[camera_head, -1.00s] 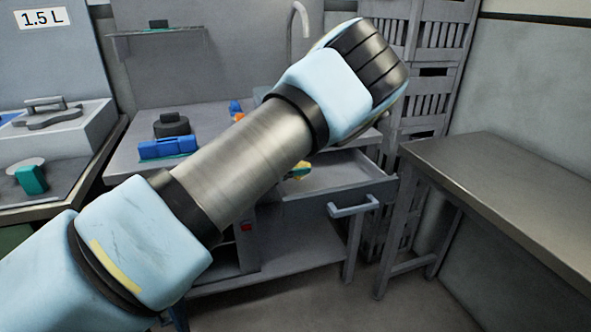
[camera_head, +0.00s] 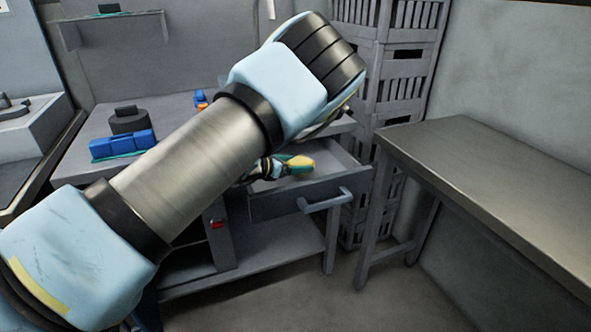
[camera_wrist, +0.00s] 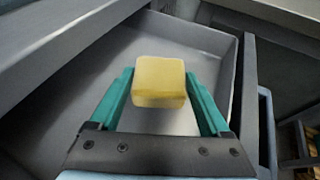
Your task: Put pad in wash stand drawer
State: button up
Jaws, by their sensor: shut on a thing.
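The pad (camera_wrist: 160,82) is a yellow block gripped between the teal fingers of my gripper (camera_wrist: 162,92) in the wrist view. The wash stand drawer (camera_wrist: 205,50) is pulled open under and around it, and its light grey floor looks bare. The pad appears above the drawer floor; I cannot tell whether it touches. My arm hides part of the stand and the drawer's left side.
On the wash stand top (camera_head: 75,170) are a blue block (camera_head: 122,144) and a dark round object (camera_head: 128,120). A metal table (camera_head: 480,170) stands to the right, with stacked grey crates (camera_head: 395,75) behind. The drawer handle (camera_head: 325,200) juts out in front.

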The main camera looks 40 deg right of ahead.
jog(key=shift+f, duration=1.2)
jog(key=shift+f, duration=0.2)
jog(key=o, duration=1)
jog(key=shift+o, duration=0.2)
jog(key=shift+r, duration=0.1)
jog(key=shift+r, duration=0.25)
jog(key=b+v, duration=0.2)
jog(key=v, duration=1)
jog(key=shift+f, duration=0.1)
